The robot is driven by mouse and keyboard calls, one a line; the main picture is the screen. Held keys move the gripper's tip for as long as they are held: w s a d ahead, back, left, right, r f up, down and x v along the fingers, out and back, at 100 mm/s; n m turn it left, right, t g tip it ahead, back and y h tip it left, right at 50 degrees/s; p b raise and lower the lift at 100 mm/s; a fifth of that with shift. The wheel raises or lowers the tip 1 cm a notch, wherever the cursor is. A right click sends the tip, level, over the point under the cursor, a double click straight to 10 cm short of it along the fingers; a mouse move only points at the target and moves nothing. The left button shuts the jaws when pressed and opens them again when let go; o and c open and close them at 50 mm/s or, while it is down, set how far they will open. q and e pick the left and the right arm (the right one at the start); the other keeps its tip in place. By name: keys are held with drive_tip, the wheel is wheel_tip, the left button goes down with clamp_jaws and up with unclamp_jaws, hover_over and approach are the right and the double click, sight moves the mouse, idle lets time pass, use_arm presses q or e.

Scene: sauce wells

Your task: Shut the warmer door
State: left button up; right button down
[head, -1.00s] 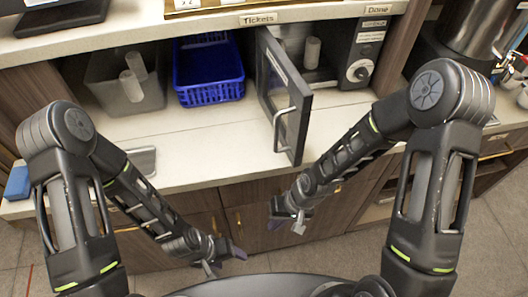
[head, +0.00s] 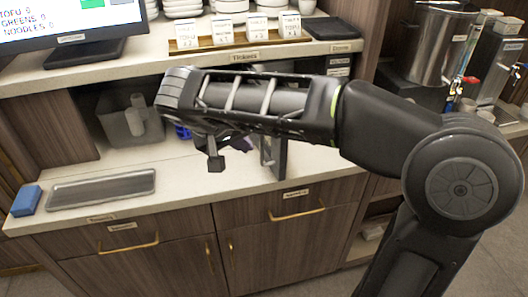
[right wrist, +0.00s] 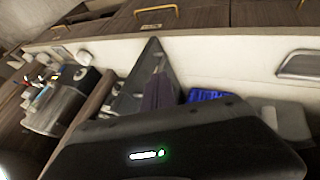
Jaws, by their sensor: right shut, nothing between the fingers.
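The warmer door (head: 279,160) stands open, its lower end sticking out over the counter in the head view; my right arm hides most of it. The warmer's panel (head: 339,66) shows only as a strip above my arm. My right gripper (head: 236,146) is shut and empty, just left of the door; I cannot tell whether it touches it. In the right wrist view the door (right wrist: 140,88) appears as a dark slanted panel, with a purple finger (right wrist: 158,93) of my right gripper in front of it. My left gripper is out of view.
A grey bin (head: 122,124) stands in the left bay. A blue basket (right wrist: 207,95) is mostly hidden by my arm in the head view. A metal tray (head: 100,188) and a blue block (head: 27,201) lie at the counter's left. The counter front (head: 200,191) is clear.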

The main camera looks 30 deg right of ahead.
drive_tip(key=f+b, duration=0.1)
drive_tip(key=b, duration=0.2)
approach(278, 156)
wheel_tip(278, 156, down, 4)
drive_tip(key=w+d, duration=0.1)
drive_tip(key=shift+w+d+r, duration=0.1)
drive_tip(key=shift+d, duration=0.6)
drive_tip(key=shift+d, duration=0.1)
